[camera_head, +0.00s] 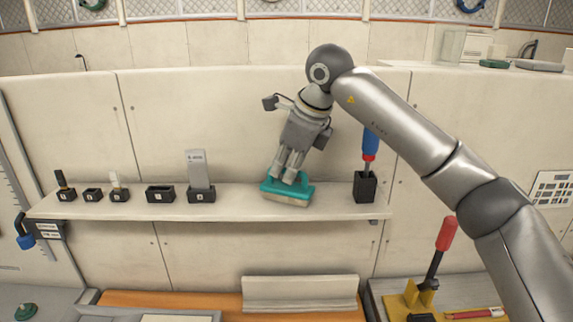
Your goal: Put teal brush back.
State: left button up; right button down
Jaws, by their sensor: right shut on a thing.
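The teal brush (287,193) has a teal top and a pale lower part. It is at the shelf's front edge, right of the shelf's middle. My right gripper (290,178) reaches down from above and is shut on the brush. I cannot tell whether the brush touches the shelf or hangs just over it. An empty-looking black holder (160,194) stands on the shelf (235,208) left of the brush. My left gripper does not show.
A black holder (201,195) with a grey plate and several small black holders stand left on the shelf. A black block (365,187) with a blue-and-red handled tool stands right of the brush. A red-handled lever (445,235) rises at lower right.

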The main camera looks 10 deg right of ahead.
jog(key=c, duration=1.5)
grip_release()
jog(key=shift+s+d+r, duration=0.1)
jog(key=shift+s+r, duration=0.05)
jog(key=shift+r, duration=0.4)
jog(key=b+v, duration=0.2)
jog(key=v, duration=0.9)
jog(key=shift+f, duration=0.1)
